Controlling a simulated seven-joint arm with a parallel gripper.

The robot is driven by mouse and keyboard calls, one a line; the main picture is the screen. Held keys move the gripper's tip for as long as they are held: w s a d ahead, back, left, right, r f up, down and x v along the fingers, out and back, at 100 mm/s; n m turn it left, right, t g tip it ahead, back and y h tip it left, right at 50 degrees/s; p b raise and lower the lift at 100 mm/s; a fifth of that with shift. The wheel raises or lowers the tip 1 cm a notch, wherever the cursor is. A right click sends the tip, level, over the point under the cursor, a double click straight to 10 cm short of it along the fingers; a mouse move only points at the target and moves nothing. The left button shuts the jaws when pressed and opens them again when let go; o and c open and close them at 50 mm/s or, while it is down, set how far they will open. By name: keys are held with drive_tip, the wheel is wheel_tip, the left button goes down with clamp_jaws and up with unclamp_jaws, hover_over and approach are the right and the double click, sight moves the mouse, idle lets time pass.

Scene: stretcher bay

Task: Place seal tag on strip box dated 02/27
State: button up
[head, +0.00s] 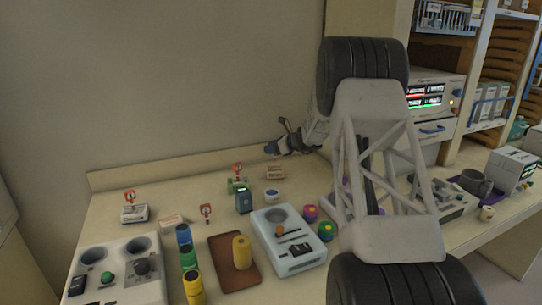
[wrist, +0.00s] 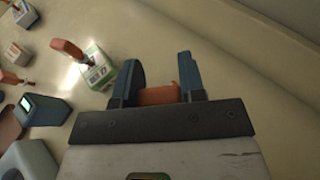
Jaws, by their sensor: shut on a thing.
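My gripper (head: 284,143) is raised above the back of the counter. In the wrist view its blue fingers (wrist: 159,80) are shut on a small orange-red piece, apparently the seal tag (wrist: 158,96). A small pale box (head: 274,174) lies below the gripper in the head view. A green-and-white box (head: 237,187) has an upright red tag (head: 238,168); it also shows in the wrist view (wrist: 97,72). A white box (head: 134,214) at left has another red tag (head: 130,196). A pale box (head: 171,220) lies near a third red tag (head: 206,211). I cannot read any date.
Several coloured cylinders (head: 184,235), a brown mat (head: 222,275) and a grey device (head: 296,262) fill the front. The wall ledge (head: 180,168) borders the back.

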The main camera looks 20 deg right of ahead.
drive_tip(key=shift+w, duration=0.35)
drive_tip(key=shift+f, duration=0.1)
drive_tip(key=shift+f, duration=1.7)
drive_tip(key=shift+f, duration=0.1)
drive_tip(key=o, duration=0.9)
drive_tip(key=shift+d, duration=0.1)
drive_tip(key=v, duration=1.2)
